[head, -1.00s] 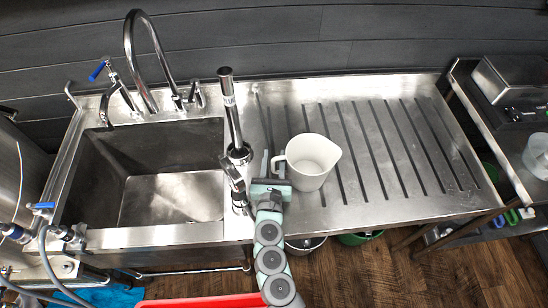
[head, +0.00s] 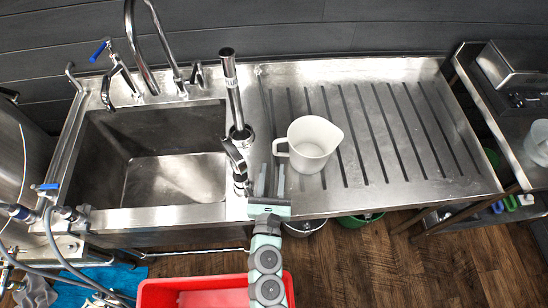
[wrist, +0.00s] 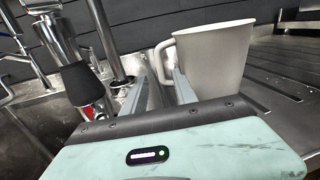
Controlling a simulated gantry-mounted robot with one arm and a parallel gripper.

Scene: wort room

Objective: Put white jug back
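The white jug (head: 312,146) stands upright on the grooved steel drainboard (head: 400,150), its handle (head: 282,147) pointing left and its spout to the right. In the wrist view the jug (wrist: 212,60) stands just beyond my fingers, its handle near the right finger. My gripper (head: 270,180) is at the front edge of the drainboard, below and left of the jug. Its two fingers are apart with a gap between them, and nothing is visibly held. In the wrist view my gripper (wrist: 162,85) points toward the handle side of the jug.
A steel sink (head: 150,160) lies to the left. A chrome sprayer post (head: 233,95) stands close beside my gripper. A red bin (head: 205,288) sits below on the wooden floor. A side shelf (head: 495,110) is at the right. The drainboard right of the jug is clear.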

